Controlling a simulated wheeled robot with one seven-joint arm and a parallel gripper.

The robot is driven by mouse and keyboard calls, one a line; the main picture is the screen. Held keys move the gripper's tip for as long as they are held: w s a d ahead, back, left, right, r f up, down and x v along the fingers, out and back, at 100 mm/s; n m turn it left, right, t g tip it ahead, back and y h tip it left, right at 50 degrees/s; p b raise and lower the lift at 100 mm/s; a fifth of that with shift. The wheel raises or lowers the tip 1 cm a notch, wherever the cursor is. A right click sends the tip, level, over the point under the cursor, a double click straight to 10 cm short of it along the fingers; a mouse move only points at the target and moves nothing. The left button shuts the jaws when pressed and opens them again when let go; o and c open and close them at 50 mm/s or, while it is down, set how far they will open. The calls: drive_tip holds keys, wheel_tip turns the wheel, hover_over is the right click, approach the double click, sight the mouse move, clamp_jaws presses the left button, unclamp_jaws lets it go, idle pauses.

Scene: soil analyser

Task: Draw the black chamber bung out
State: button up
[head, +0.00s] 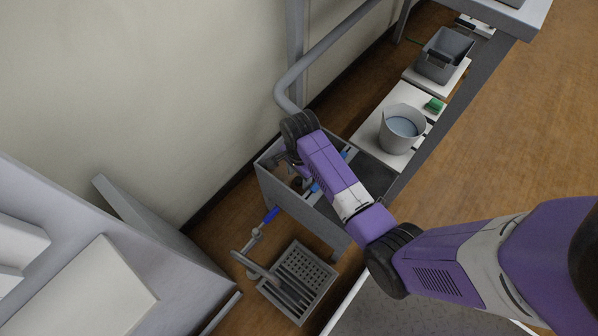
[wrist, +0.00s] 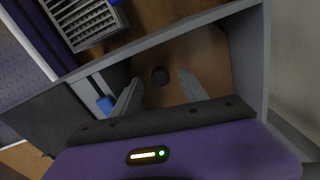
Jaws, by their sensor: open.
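I cannot tell how much gap is left between the fingertips and the bung. In the head view the analyser box (head: 272,185) stands low by the wall and my purple arm reaches down into it. There my wrist hides the bung.
A grey slotted basket (head: 305,280) stands on the floor in front of the box, beside a valve with a blue handle (head: 270,216). A bucket of water (head: 402,128), a green sponge (head: 434,104) and a grey bin (head: 443,55) stand to the right. A thick grey pipe (head: 320,48) runs above.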

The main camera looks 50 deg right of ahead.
sight(299, 180)
drive_tip(key=shift+f, duration=0.7)
clamp_jaws()
drive_tip(key=shift+r+p, duration=0.8)
drive_tip(key=shift+p, duration=0.15)
idle(0.6)
drive_tip(key=shift+r+p, duration=2.05)
drive_tip(key=shift+p, duration=0.4)
